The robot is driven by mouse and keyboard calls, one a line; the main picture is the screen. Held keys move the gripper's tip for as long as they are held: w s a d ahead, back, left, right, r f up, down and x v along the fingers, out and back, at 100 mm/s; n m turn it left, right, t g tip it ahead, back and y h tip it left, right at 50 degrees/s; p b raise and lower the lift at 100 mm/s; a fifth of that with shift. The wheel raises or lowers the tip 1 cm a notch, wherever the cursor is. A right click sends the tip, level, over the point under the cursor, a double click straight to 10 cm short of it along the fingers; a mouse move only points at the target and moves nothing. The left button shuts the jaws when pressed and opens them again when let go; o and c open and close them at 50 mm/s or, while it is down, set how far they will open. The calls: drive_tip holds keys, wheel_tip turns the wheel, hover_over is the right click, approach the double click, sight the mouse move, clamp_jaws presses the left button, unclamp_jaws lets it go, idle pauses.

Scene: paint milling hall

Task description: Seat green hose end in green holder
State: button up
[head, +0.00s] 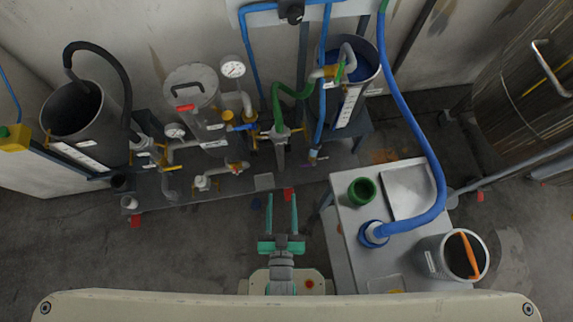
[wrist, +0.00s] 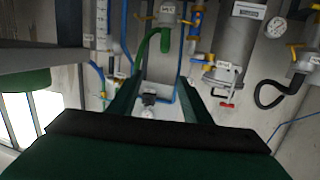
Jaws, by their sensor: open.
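The green holder (head: 362,190) is a round cup on the bench, with a dark, apparently empty opening. My gripper (head: 282,198) is open and empty, with two parallel fingers pointing at the pipework. It is below the hose in the head view and left of the holder, apart from both.
The grey bench (head: 345,250) carries a blue hose (head: 415,125) ending in a blue holder (head: 370,238), a shallow tray (head: 412,190) and a grey bucket (head: 432,258). Valves, gauges and a lidded tank (head: 192,88) crowd the pipework.

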drive_tip(key=s+d+r+g, duration=0.1)
drive_tip(key=s+r, duration=0.8)
drive_tip(key=r, duration=0.3)
drive_tip(key=shift+s+d+r, duration=0.15)
drive_tip(key=shift+s+d, duration=0.05)
drive_tip(key=shift+d, duration=0.05)
idle(1.2)
drive_tip(key=c, duration=0.4)
drive_tip(key=shift+o, duration=0.2)
drive_tip(key=shift+w, duration=0.1)
